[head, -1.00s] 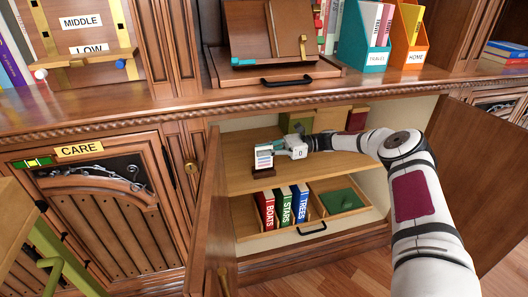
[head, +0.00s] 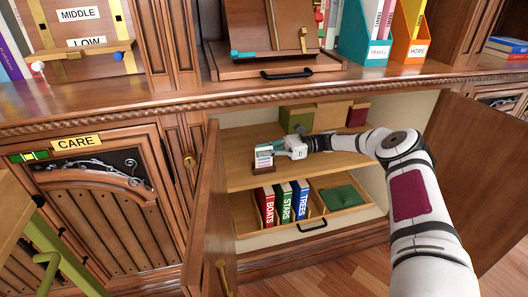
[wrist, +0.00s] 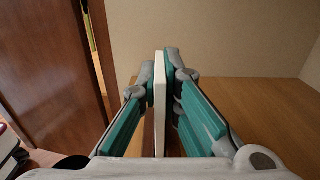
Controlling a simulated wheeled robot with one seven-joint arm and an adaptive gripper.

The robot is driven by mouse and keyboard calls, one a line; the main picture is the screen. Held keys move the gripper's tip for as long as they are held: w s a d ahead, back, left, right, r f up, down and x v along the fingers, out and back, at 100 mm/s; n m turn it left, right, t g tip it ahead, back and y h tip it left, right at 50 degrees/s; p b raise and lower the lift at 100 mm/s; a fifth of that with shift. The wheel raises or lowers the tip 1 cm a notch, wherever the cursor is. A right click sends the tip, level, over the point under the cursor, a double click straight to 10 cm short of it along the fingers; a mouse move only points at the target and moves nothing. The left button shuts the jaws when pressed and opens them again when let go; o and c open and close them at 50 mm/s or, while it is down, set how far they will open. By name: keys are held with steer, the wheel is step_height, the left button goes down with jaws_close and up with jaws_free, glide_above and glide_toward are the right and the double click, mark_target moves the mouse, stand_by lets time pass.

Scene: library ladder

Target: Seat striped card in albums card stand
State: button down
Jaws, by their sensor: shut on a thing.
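The striped card (head: 264,156) is upright inside the open cabinet, on the upper shelf's left side. My gripper (head: 281,150) is shut on it from the right. In the wrist view the card (wrist: 161,95) shows as a thin pale edge between my teal finger pads (wrist: 162,80). A small dark brown block (head: 263,165), which looks like the card stand, is at the card's lower edge. I cannot tell whether the card is in its slot or just in front of it. The stand's label is not readable.
The open left door (head: 203,215) is close to the card; the right door (head: 487,170) is open too. Green, tan and dark red boxes (head: 327,117) stand at the shelf's back. Below is a drawer (head: 312,229) with BOATS, STARS and TREES books. The shelf's front (head: 310,178) is clear.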

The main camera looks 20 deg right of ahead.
steer(key=shift+f+b, duration=0.4)
steer(key=shift+f, duration=0.25)
steer(key=c, duration=1.7)
jaws_free()
steer(key=d, duration=1)
steer(key=shift+w+d, duration=0.1)
steer(key=shift+d, duration=0.9)
